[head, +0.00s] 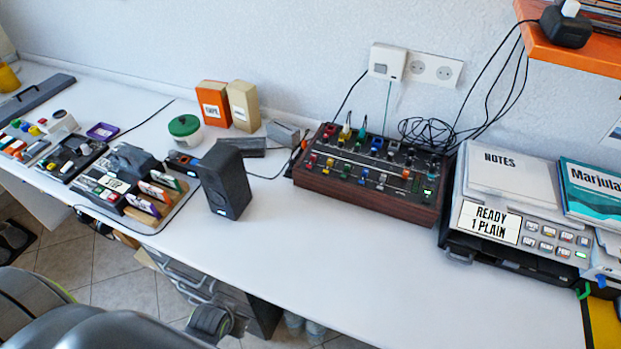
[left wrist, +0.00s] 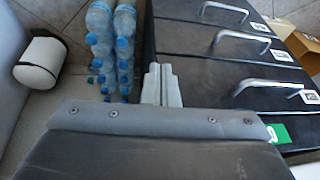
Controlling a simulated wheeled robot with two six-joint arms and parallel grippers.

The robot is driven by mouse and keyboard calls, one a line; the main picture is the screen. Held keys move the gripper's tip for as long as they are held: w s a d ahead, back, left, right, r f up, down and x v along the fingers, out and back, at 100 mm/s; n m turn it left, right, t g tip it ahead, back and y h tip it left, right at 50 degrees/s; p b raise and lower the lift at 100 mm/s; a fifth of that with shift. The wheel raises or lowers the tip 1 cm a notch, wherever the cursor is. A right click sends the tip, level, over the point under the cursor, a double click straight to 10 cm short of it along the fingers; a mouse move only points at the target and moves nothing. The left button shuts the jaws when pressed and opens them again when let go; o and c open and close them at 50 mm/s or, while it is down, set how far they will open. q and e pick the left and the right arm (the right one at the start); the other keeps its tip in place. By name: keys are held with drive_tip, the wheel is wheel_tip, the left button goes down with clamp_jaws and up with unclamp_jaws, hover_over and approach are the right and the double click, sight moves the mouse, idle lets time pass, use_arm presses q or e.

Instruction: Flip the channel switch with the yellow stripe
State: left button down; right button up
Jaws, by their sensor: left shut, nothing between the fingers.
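A mixer-like console (head: 372,172) with dark wooden sides stands on the white desk, right of centre in the head view. Its top carries several small coloured knobs and switches in rows, red, green, blue, yellow and white. They are too small for me to tell which switch bears a yellow stripe or which way it is set. My left gripper (left wrist: 162,86) shows in the left wrist view, shut and empty, with its fingers beside a black drawer cabinet (left wrist: 205,62), away from the console. My right gripper is in neither view.
A black speaker (head: 226,180) stands left of the console. A printer (head: 520,235) with a notes pad on it stands to the right. Cables run behind the console. The desk front (head: 330,265) is clear. Water bottles (left wrist: 112,40) stand beside the cabinet's silver-handled drawers.

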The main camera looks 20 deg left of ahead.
sight(324, 176)
use_arm(q)
wheel_tip(324, 176, up, 15)
drive_tip(key=w+d+t+b, duration=0.1)
drive_tip(key=t+b, duration=0.1)
drive_tip(key=b, duration=0.2)
drive_tip(key=w+d+r+t, duration=0.1)
drive_tip(key=w+t, duration=0.1)
drive_tip(key=w, duration=0.3)
drive_tip(key=w+d+r+t, duration=0.1)
drive_tip(key=w+d+t, duration=0.1)
drive_tip(key=w, duration=0.4)
drive_tip(key=w+d+r+t, duration=0.1)
drive_tip(key=w+r, duration=0.1)
drive_tip(key=w, duration=0.4)
drive_tip(key=shift+d+m+t+h, duration=0.3)
drive_tip(key=shift+d+t+h, duration=0.05)
drive_tip(key=shift+t+h, duration=0.05)
drive_tip(key=w+d+r+t, duration=0.2)
drive_tip(key=w+r, duration=0.1)
drive_tip(key=w, duration=0.2)
drive_tip(key=w+d+r+t+h, duration=0.1)
drive_tip(key=w+d+r+t, duration=0.1)
drive_tip(key=w, duration=0.4)
wheel_tip(324, 176, up, 2)
drive_tip(key=shift+d+r+t, duration=0.2)
drive_tip(key=shift+d+t, duration=0.15)
drive_tip(key=shift+t, duration=0.15)
